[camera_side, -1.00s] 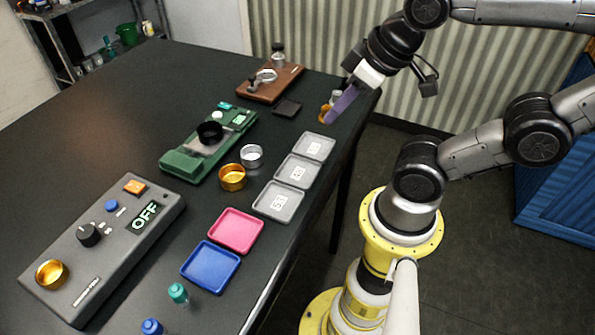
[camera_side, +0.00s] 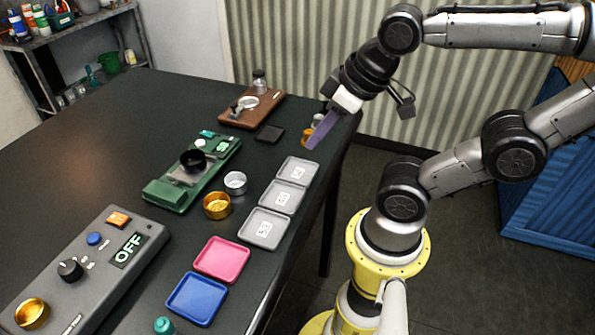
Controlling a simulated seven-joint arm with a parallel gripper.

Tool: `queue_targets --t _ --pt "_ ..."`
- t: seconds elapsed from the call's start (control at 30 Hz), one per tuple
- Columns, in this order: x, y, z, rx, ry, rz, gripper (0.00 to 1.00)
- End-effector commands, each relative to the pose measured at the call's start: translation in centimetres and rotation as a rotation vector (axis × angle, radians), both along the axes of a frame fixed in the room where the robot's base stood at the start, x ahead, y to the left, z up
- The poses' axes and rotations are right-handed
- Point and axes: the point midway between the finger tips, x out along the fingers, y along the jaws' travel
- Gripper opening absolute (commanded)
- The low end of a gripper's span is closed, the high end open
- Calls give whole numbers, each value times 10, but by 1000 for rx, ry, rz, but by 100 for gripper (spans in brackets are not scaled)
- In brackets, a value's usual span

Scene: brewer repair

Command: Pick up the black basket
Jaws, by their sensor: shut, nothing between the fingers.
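The black basket (camera_side: 193,160) is a small round open cup. It sits on the plate of the green scale (camera_side: 190,178), left of the middle of the table. My gripper (camera_side: 311,145) has purple fingers that point down and to the left. They are shut and hold nothing. It hangs near the table's far right edge, well to the right of the basket and apart from it. It partly hides a small gold item (camera_side: 306,136) behind it.
A gold cup (camera_side: 217,206) and a silver cup (camera_side: 235,183) stand right of the scale. Grey numbered trays (camera_side: 278,197), a pink tray (camera_side: 222,260) and a blue tray (camera_side: 196,298) line the right edge. A brown wooden stand (camera_side: 251,108) is at the back.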

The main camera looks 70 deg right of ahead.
Motion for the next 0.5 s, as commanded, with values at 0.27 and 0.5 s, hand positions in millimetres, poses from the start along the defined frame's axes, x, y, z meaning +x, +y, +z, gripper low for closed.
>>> queue_targets --t 0.27,0.5 --pt "0 0 0 0 0 0 52" --pt "0 0 0 0 0 0 95"
